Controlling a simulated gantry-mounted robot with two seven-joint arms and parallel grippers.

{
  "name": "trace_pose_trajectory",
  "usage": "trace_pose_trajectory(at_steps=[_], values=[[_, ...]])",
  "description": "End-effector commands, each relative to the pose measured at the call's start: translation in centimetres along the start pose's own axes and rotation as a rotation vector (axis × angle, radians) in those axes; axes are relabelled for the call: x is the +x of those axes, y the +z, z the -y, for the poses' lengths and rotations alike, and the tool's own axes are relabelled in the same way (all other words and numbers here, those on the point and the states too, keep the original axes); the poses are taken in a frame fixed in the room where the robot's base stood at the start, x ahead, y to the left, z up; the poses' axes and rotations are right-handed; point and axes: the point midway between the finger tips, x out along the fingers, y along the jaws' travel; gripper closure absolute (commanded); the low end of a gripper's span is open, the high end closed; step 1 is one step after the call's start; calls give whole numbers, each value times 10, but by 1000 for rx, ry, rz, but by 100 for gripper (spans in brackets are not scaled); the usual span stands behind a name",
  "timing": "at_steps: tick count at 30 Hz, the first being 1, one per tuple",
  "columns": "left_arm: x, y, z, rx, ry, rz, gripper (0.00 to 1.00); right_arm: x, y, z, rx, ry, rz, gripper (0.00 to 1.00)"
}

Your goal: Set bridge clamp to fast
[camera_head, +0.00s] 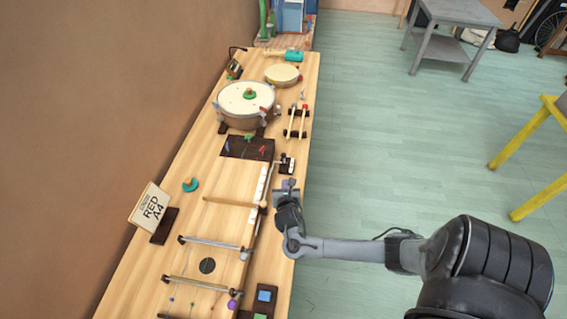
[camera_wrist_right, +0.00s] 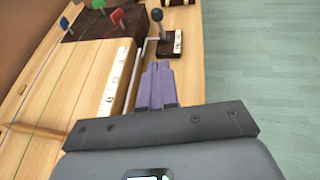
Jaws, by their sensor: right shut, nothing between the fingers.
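A small dark lever (camera_head: 283,160) with a round knob stands on a dark base by the right edge of the bench. In the right wrist view the lever (camera_wrist_right: 157,17) is upright beside a white label strip (camera_wrist_right: 178,42); I cannot read the label or tell whether this is the bridge clamp. A wooden bridge bar (camera_head: 228,202) lies across the string board. My right gripper (camera_head: 286,186) is just on the near side of the lever, apart from it. Its fingers (camera_wrist_right: 157,68) are together and empty. My left gripper is not in view.
A white scale strip (camera_wrist_right: 112,92) runs along the board beside my right fingers. A dark peg block (camera_head: 247,147) and a drum (camera_head: 246,104) stand farther along. Two metal bars (camera_head: 215,243) cross the near strings. A "RED A4" card (camera_head: 150,206) stands left. Open floor lies right.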

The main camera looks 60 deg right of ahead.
Motion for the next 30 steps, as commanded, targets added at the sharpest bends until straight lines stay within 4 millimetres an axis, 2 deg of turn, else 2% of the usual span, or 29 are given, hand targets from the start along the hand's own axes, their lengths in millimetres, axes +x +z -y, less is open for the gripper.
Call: trace_pose_trajectory(at_steps=[8, 21, 30], values=[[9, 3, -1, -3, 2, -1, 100, 24, -2, 1, 0, -2, 1, 100], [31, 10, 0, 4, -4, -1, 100, 103, -2, 1, 3, -3, -1, 100], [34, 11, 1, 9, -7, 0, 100, 129, 17, 0, 2, -1, -1, 100]])
